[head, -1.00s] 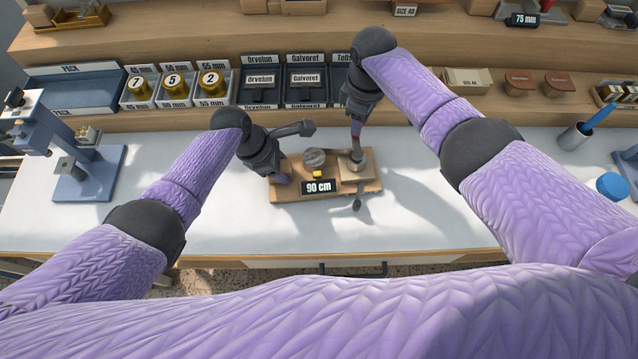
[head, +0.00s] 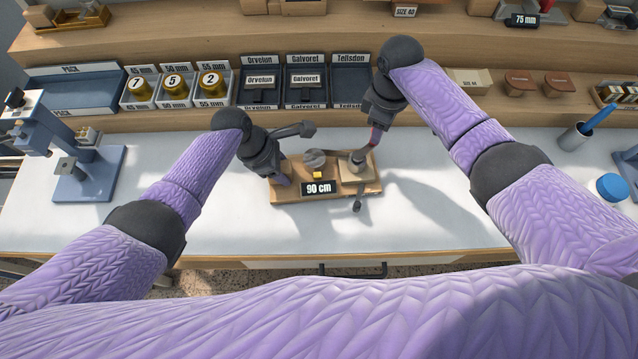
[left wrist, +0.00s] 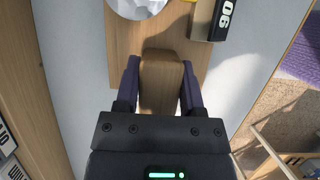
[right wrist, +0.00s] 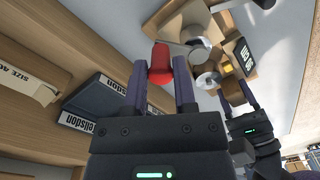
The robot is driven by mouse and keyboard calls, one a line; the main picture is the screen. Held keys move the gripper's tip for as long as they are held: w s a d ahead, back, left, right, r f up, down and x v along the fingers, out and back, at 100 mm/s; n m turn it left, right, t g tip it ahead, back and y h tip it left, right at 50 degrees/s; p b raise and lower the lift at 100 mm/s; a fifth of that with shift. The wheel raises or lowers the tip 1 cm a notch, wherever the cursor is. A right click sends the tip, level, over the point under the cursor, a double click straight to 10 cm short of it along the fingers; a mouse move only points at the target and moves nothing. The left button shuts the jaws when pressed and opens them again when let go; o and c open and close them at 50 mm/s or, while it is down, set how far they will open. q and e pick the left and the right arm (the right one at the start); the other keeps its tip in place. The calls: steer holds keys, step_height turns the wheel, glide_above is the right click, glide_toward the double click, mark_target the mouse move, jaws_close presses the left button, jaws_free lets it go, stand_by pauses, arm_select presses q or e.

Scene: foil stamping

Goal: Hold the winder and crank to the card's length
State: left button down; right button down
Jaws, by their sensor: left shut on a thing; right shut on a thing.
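The winder is a wooden base (head: 350,188) on the white bench, with a round grey reel (head: 314,159) and a black display (head: 318,188) reading "90 cm". My left gripper (head: 281,178) is at the base's left end. In the left wrist view its fingers straddle and grip a wooden block (left wrist: 160,85) on the winder. My right gripper (head: 373,141) is above the winder's right side. In the right wrist view it is shut on the red crank handle (right wrist: 160,65). The fingers partly hide the handle. The card is not clearly identifiable.
Behind the winder, labelled dark bins (head: 305,78) and gold rolls (head: 174,86) line the shelf. A blue press (head: 88,178) stands at left. A pen cup (head: 575,136) and blue round lid (head: 611,186) are at right. The bench is clear around the winder.

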arm_select(q)
steer(key=shift+a+f, duration=0.1)
steer(key=shift+a, duration=0.05)
arm_select(e)
steer(key=shift+s+d, duration=0.4)
steer(key=shift+s, duration=0.25)
steer(key=shift+c, duration=0.8)
jaws_free()
steer(key=shift+a, duration=0.1)
arm_select(q)
steer(key=shift+c, duration=0.6)
jaws_free()
arm_select(e)
step_height(320, 180, up, 8)
